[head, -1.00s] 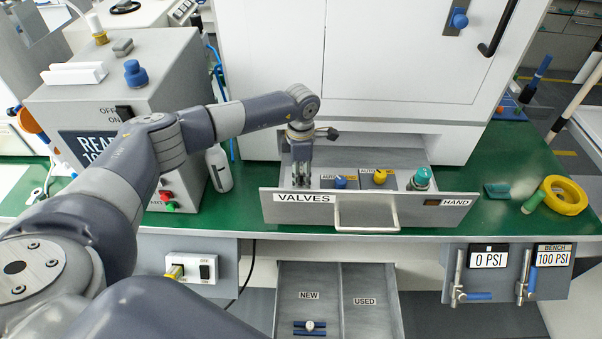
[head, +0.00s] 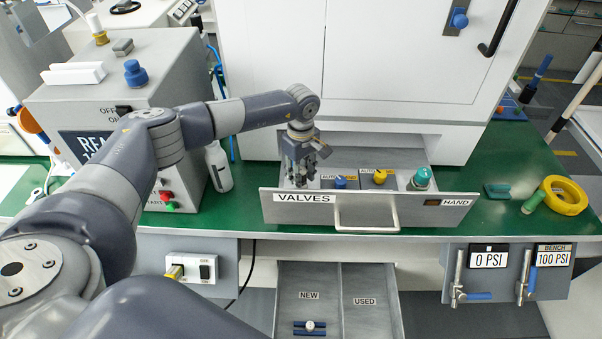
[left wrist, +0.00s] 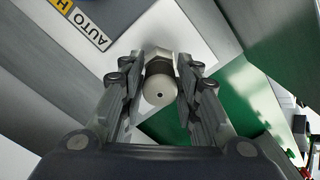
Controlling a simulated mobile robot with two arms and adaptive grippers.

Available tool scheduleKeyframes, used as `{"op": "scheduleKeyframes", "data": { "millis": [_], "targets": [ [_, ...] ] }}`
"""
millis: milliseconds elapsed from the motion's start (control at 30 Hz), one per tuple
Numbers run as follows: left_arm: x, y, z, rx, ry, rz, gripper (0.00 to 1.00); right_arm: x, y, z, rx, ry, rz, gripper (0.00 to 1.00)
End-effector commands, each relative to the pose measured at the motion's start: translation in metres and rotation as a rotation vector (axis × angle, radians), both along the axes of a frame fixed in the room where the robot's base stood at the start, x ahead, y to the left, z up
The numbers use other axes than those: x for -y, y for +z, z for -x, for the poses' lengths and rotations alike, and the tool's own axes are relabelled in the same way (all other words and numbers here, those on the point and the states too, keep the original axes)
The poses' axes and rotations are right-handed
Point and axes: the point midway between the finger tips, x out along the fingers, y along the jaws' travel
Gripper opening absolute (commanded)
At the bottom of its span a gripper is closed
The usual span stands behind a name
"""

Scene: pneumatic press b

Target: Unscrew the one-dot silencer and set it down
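The one-dot silencer (left wrist: 159,92) is pale and round, with a single dark dot on its end face; it shows in the left wrist view. A metal hex part (left wrist: 142,40) is behind it. My left gripper (left wrist: 161,80) has one finger on each side of the silencer. The gaps beside it are so thin that I cannot tell whether the fingers touch it. In the head view the left gripper (head: 301,177) points down into the left end of the VALVES drawer (head: 238,203) and hides the silencer. My right gripper is not in view.
Blue (head: 340,182), yellow (head: 380,176) and green (head: 421,177) parts stand to the right in the drawer. Below, an open tray (head: 345,268) has NEW and USED compartments; a small part (head: 309,326) lies in NEW. The green bench (head: 500,165) has clear room right of the drawer.

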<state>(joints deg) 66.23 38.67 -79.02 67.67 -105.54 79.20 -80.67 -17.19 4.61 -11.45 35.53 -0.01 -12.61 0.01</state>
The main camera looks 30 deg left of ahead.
Motion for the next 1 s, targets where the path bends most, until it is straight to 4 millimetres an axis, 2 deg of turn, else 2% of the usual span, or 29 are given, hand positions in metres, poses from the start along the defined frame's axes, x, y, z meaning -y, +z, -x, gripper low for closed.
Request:
{"op": "scheduleKeyframes", "data": {
  "millis": [233, 333, 1000],
  "targets": [
    [-0.0002, 0.0000, 0.0000, 0.000, 0.008, 0.000, 0.10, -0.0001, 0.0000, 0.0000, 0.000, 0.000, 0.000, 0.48],
    [-0.0003, -0.0001, 0.0001, -0.001, 0.074, 0.000, 0.10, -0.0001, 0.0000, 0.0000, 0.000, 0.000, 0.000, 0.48],
    [0.0000, 0.0007, -0.0001, 0.000, 0.953, 0.000, 0.10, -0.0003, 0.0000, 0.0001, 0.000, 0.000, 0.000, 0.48]
  ]
}}
